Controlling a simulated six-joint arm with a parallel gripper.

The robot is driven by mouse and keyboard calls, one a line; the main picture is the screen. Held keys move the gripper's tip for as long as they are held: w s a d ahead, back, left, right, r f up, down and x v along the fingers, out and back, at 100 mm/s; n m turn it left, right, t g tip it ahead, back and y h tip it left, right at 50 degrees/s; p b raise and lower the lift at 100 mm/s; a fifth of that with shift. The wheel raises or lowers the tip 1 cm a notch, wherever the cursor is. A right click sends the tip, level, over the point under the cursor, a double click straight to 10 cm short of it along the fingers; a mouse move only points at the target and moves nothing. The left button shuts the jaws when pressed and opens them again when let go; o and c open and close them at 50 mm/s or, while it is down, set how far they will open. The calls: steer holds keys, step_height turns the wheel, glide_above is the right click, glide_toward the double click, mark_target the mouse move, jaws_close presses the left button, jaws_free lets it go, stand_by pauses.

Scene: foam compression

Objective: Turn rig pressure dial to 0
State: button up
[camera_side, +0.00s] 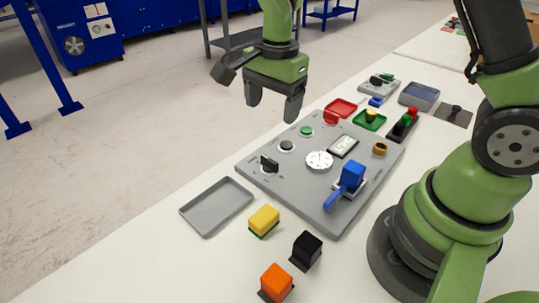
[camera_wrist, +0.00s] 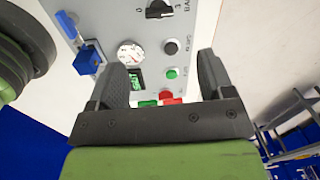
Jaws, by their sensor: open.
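The black pressure knob (camera_side: 268,164) sits at the left corner of the grey panel (camera_side: 300,190). In the wrist view the knob (camera_wrist: 159,9) is at the top edge, with a "0" and a "3" printed beside it and cut-off lettering to the right. Its exact setting cannot be read. My gripper (camera_side: 273,112) is open and empty, pointing down, raised above and behind the panel's far left side, apart from the knob. In the wrist view its two fingers (camera_wrist: 160,62) stand wide apart.
The panel also carries a white round gauge (camera_side: 319,160), a small display (camera_side: 343,146), a black button (camera_side: 286,145), a green button (camera_side: 305,131) and a blue lever device (camera_side: 350,178). A grey tray (camera_side: 215,206) and yellow (camera_side: 264,219), black (camera_side: 306,249) and orange (camera_side: 276,281) blocks lie in front.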

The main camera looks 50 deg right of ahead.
mark_target(270, 159)
steer(key=shift+m+g, duration=0.3)
steer(key=shift+m, duration=0.3)
steer(key=f, duration=1.3)
steer(key=shift+w, duration=0.35)
steer(key=c, duration=0.9)
